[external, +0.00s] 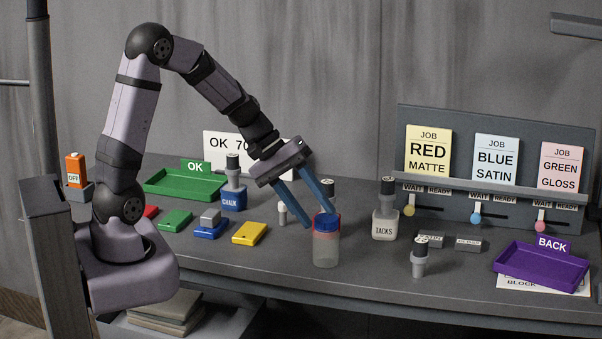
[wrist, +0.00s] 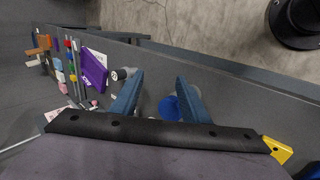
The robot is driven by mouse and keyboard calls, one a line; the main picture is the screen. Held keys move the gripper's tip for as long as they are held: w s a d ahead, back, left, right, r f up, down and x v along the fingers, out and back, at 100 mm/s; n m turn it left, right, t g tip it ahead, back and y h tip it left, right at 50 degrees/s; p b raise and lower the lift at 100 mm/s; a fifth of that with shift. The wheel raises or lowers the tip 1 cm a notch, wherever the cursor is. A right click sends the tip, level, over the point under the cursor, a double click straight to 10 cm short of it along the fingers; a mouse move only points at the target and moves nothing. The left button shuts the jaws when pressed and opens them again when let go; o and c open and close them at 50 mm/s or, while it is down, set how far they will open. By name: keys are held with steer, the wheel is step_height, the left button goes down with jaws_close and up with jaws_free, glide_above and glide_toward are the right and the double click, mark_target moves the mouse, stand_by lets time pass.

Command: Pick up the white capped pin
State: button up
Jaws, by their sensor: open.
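A small pale pin (external: 282,213), which looks like the white capped pin, stands upright on the bench, left of my gripper's fingers in the external view. My gripper (external: 320,218) points down with its two blue fingers apart. Its fingertips are beside the blue lid of a clear jar (external: 326,248); I cannot tell whether they touch it. In the wrist view the open fingers (wrist: 160,77) show the blue lid (wrist: 170,107) between them. I cannot make out the pale pin for certain there. Nothing is visibly held.
Dark-topped pins stand in the CHALK block (external: 234,200) and TACKS block (external: 385,225); another (external: 419,258) stands free. A green tray (external: 160,187) is at left, a purple tray (external: 510,270) at right.

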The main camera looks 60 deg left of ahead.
steer(key=w+a+r+n+t+p, duration=0.2)
steer(key=w+a+r+n+t, duration=0.3)
steer(key=w+a+r, duration=0.5)
steer(key=n+t+y+b, duration=0.2)
steer(key=n+b, duration=0.7)
steer(key=n, duration=0.2)
glide_above(282, 210)
steer(key=w+d, duration=0.2)
steer(key=d, duration=0.3)
step_height(282, 210, down, 14)
steer(key=s+a+f+n+b, duration=0.1)
steer(key=a+f+n+b, duration=0.1)
steer(key=n, duration=0.1)
steer(key=s+a+f+n+b, duration=0.1)
steer(key=a+f+n, duration=0.1)
steer(key=s+a+f+n+t+y+b, duration=0.1)
steer(key=s+a+f+n+b, duration=0.1)
steer(key=f+n, duration=0.1)
steer(key=shift+a+n+b, duration=0.2)
steer(key=shift+n+b, duration=0.1)
steer(key=shift+b, duration=0.05)
steer(key=shift+s+a+f+n, duration=0.1)
steer(key=shift+s+f+n, duration=0.1)
steer(key=shift+f+n, duration=0.1)
steer(key=shift+p+x, duration=0.65)
steer(key=shift+x, duration=0.85)
steer(key=shift+p+x, duration=0.7)
steer(key=shift+x, duration=1.5)
steer(key=shift+r, duration=0.15)
steer(key=shift+c, duration=0.4)
